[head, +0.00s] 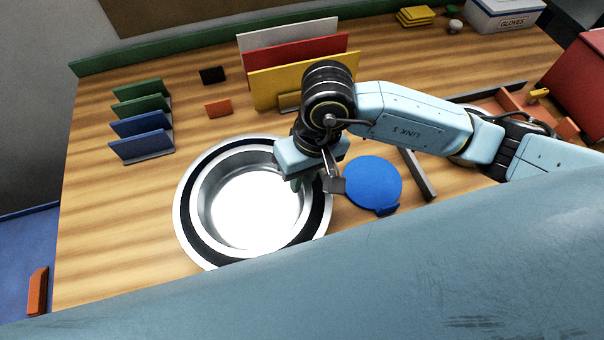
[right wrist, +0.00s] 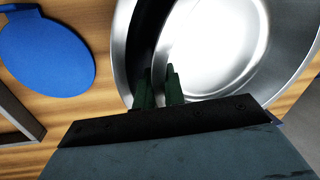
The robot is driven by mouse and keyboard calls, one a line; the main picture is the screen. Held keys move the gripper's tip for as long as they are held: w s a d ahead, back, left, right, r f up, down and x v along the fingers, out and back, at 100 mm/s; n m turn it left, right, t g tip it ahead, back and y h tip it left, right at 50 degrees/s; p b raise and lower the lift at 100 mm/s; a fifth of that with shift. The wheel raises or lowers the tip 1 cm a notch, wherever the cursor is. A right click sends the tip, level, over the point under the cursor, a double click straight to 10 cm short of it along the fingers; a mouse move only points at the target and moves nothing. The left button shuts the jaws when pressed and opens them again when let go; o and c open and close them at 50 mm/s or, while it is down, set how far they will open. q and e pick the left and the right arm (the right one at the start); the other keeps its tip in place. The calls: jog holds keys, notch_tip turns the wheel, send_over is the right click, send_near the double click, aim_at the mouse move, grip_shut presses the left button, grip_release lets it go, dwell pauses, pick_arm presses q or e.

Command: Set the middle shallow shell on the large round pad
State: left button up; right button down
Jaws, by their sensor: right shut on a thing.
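A shallow round metal shell (head: 250,210) with a bright inside sits within a wider silver rim (head: 184,215), with a dark ring between them. Whether that ring is a gap or a dark surface I cannot tell. My right gripper (head: 297,184) is at its right side, shut on the shell's wall. In the right wrist view, the green fingers (right wrist: 158,78) straddle the wall of the shell (right wrist: 225,45), one over the dark ring, one on the inner side. A blue round pad (head: 373,183) with a small tab lies just right of the gripper. My left gripper is out of view.
Red, yellow and white upright panels (head: 300,62) stand behind the shell. A rack of green and blue plates (head: 142,120) stands at the left. A dark bar (head: 418,175) lies right of the blue pad. Bare wood is free at the left front.

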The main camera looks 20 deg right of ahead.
jog(key=c, duration=1.8)
grip_release()
jog(key=shift+o, duration=0.2)
jog(key=shift+r, duration=0.1)
notch_tip(320, 180, up, 12)
jog(key=d, duration=0.2)
jog(key=shift+w+d+b, duration=0.15)
jog(key=shift+w+b, duration=0.1)
jog(key=shift+b, duration=0.2)
jog(key=shift+f, duration=0.2)
